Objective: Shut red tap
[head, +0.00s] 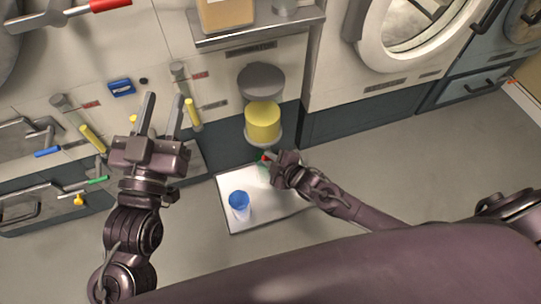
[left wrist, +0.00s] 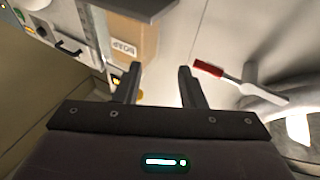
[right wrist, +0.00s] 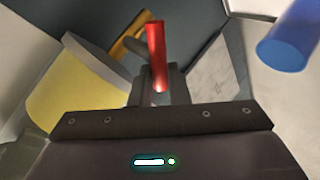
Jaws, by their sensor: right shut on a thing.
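The red tap handle (right wrist: 157,55) stands up between the fingers of my right gripper (right wrist: 160,88) in the right wrist view. A grey stub and an orange part show behind it. In the head view only a small red bit (head: 266,157) shows beside my right gripper (head: 276,159), below the yellow cylinder; the tap's body is mostly hidden. My right gripper is shut on the red handle. My left gripper (head: 162,104) is open and empty in front of the machine panels. Its two fingers also show apart in the left wrist view (left wrist: 158,84).
A tray (head: 225,205) on the floor holds a blue-topped cup (head: 239,206) and something green. A yellow cylinder (head: 262,121) hangs above it. Another red lever (head: 108,4) is at upper left. Blue, yellow and green handles line the left panels. Floor at right is clear.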

